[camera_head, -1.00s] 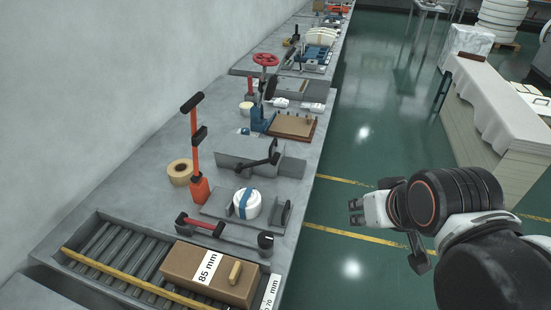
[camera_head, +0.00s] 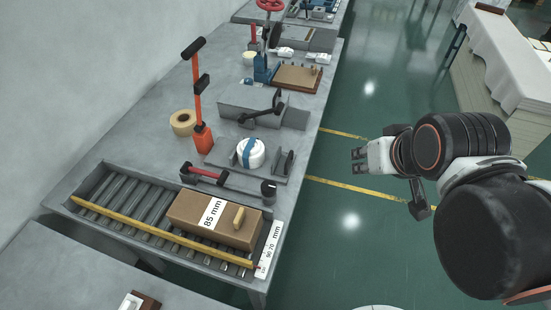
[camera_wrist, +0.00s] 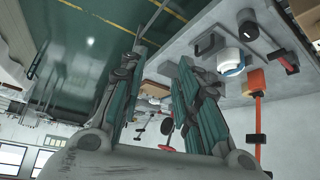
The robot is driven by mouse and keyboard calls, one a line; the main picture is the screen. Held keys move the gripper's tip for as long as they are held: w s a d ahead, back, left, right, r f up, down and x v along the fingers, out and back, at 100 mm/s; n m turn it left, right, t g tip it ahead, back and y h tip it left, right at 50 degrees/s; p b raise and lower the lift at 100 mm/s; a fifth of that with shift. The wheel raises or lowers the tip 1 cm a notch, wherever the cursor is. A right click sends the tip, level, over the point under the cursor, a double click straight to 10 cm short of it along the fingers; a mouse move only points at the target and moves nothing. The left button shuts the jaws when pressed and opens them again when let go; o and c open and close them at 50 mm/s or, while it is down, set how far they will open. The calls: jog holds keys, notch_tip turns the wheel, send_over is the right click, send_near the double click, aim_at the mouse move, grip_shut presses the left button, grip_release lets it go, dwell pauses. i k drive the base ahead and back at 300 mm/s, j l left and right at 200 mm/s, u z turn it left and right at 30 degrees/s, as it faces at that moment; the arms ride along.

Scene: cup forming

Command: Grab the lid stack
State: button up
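The lid stack (camera_head: 251,153) is a short white round stack with a blue band over it. It sits in a grey metal holder on the bench, and it also shows upside down in the wrist view (camera_wrist: 229,61). My gripper (camera_head: 358,161) is out over the green floor, to the right of the bench and clear of the stack. In the wrist view its two fingers (camera_wrist: 160,75) stand wide apart with nothing between them.
A red-handled clamp bar (camera_head: 208,174) lies in front of the stack. An orange upright tool (camera_head: 202,135) and tape roll (camera_head: 183,123) stand left. A roller tray (camera_head: 120,190) holds a cardboard box (camera_head: 190,207). Grey plates (camera_head: 236,118) stand behind. The floor beside the bench is clear.

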aim_at(250, 150)
jog(key=l+u, duration=0.35)
jog(key=l, duration=0.7)
jog(key=k+l+u, duration=0.1)
jog(key=l+u, duration=0.25)
jog(key=l, duration=0.7)
